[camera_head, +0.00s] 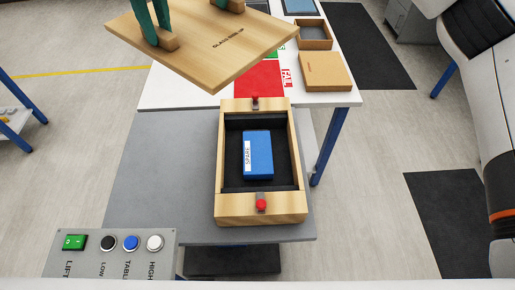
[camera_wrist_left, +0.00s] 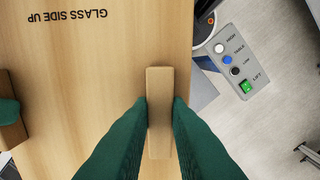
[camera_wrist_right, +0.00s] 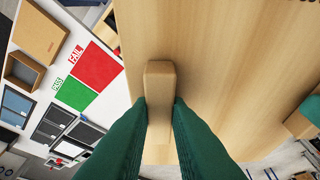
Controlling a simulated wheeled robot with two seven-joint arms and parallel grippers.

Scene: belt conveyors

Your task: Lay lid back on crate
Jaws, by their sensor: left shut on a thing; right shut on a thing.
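The lid (camera_head: 205,45) is a flat wooden board marked "GLASS SIDE UP", held tilted in the air beyond and left of the open crate. My left gripper (camera_head: 158,34) is shut on one wooden bar handle of the lid; it also shows in the left wrist view (camera_wrist_left: 160,112). My right gripper (camera_wrist_right: 160,112) is shut on the other bar handle, seen in the right wrist view. The wooden crate (camera_head: 236,209) stands on a grey table, with black lining and a blue labelled box (camera_head: 257,154) inside. Red knobs (camera_head: 261,205) sit on its near and far end walls.
The grey table top (camera_head: 165,170) is bare left of the crate. A white table behind holds red (camera_head: 258,80) and green pads, a closed cardboard box (camera_head: 325,72) and an open one (camera_head: 314,34). A button panel (camera_head: 112,253) stands at the front left.

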